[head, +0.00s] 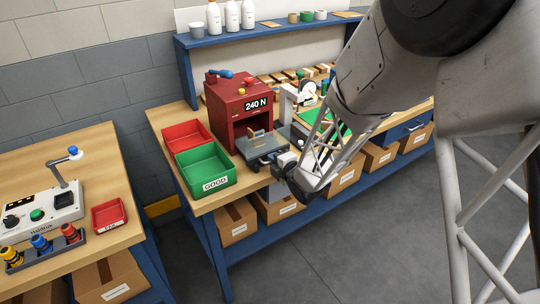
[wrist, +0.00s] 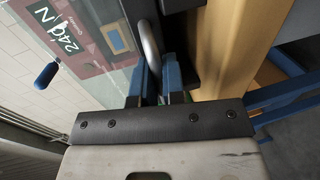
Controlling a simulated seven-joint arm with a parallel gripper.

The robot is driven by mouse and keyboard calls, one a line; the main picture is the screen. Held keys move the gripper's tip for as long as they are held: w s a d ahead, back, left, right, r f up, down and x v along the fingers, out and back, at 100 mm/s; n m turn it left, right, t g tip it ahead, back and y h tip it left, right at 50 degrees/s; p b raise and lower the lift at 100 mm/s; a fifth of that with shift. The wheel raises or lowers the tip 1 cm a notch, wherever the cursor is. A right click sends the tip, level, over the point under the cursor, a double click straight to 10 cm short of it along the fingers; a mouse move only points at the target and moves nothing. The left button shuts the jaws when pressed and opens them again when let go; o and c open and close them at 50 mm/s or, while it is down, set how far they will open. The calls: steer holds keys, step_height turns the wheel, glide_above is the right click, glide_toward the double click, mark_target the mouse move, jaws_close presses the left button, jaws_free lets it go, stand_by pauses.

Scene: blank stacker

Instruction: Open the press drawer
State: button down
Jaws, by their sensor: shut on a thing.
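The red press (head: 238,108), marked "240 N", stands on the workbench; it also shows in the wrist view (wrist: 95,62). My gripper (head: 284,160) is at the drawer's front right side. In the wrist view, my two blue fingers (wrist: 159,85) are shut on a curved grey handle (wrist: 149,45). How far the drawer is out is hard to tell, since my gripper and a clear panel overlap it.
A green "GOOD" bin (head: 206,170) and a red bin (head: 186,137) stand left of the press. A white device (head: 290,100) and a green mat (head: 325,122) are to its right. Cardboard boxes (head: 237,222) sit below. The floor in front is clear.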

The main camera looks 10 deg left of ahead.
steer(key=shift+s+d, duration=0.15)
steer(key=shift+d, duration=0.05)
steer(key=c, duration=1.2)
jaws_free()
steer(key=shift+c, duration=0.2)
steer(key=shift+s+d, duration=0.1)
steer(key=v, duration=0.7)
steer(key=shift+s+d, duration=0.2)
steer(key=shift+r, duration=0.1)
